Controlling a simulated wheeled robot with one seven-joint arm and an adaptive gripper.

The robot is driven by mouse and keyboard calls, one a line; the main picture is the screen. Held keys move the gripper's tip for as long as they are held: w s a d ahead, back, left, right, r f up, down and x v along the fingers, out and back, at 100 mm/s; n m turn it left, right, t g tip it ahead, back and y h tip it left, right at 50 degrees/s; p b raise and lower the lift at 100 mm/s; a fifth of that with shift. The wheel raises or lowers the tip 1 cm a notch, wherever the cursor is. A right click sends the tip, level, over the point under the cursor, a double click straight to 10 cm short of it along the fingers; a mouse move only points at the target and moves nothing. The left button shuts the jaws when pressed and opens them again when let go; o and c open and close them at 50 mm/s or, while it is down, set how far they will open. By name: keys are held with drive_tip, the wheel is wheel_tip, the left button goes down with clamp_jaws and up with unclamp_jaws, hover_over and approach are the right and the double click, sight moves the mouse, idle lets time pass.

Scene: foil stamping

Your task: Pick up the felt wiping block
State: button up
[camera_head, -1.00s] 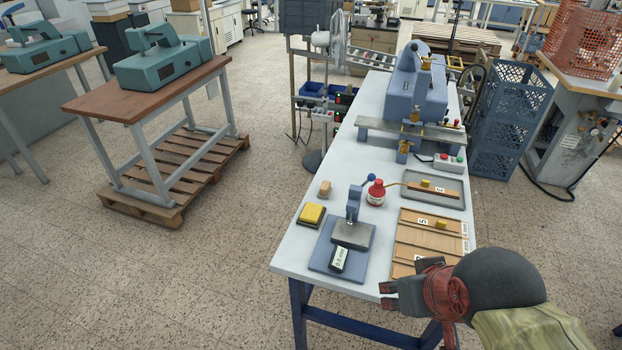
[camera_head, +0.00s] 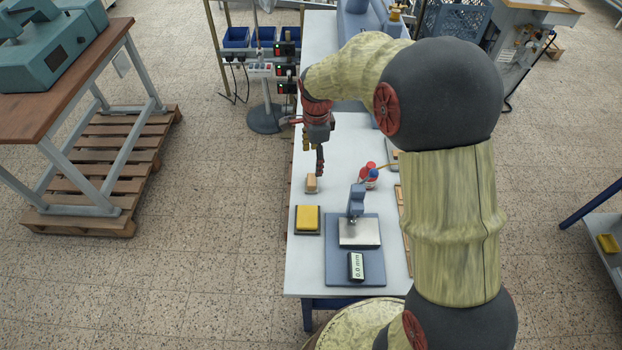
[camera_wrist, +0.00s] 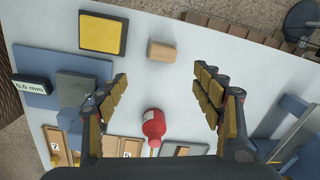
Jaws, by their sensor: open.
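A small tan block, which looks like the felt wiping block (camera_head: 311,184), lies on the white table near its left edge. In the wrist view the tan block (camera_wrist: 161,50) lies beyond the fingertips, roughly midway between them across the picture. My gripper (camera_head: 314,158) hangs above the table close to the block, pointing down. In the wrist view my gripper (camera_wrist: 160,77) has its fingers wide apart with nothing held between them. The fingers look clear of the block.
A yellow pad (camera_head: 307,218) on a dark base lies near the block. A blue gauge stand (camera_head: 340,270) with a small display sits in front. A red bottle (camera_wrist: 154,124) stands near the block. Wooden trays (camera_wrist: 60,145) lie farther off. My arm hides the table's right side.

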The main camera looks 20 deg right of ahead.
sight(311, 179)
drive_tip(key=f+m, duration=0.1)
drive_tip(key=f, duration=0.1)
drive_tip(key=w+f+m, duration=0.1)
drive_tip(key=f, duration=0.2)
drive_tip(key=w+f+m, duration=0.1)
drive_tip(key=f, duration=0.1)
drive_tip(key=shift+w+f+g, duration=0.1)
drive_tip(key=shift+f+g, duration=0.3)
drive_tip(key=f, duration=0.5)
drive_tip(key=shift+s+a+f, duration=0.25)
drive_tip(key=shift+s+f, duration=0.05)
drive_tip(key=shift+c, duration=1.1)
drive_tip(key=c, duration=1)
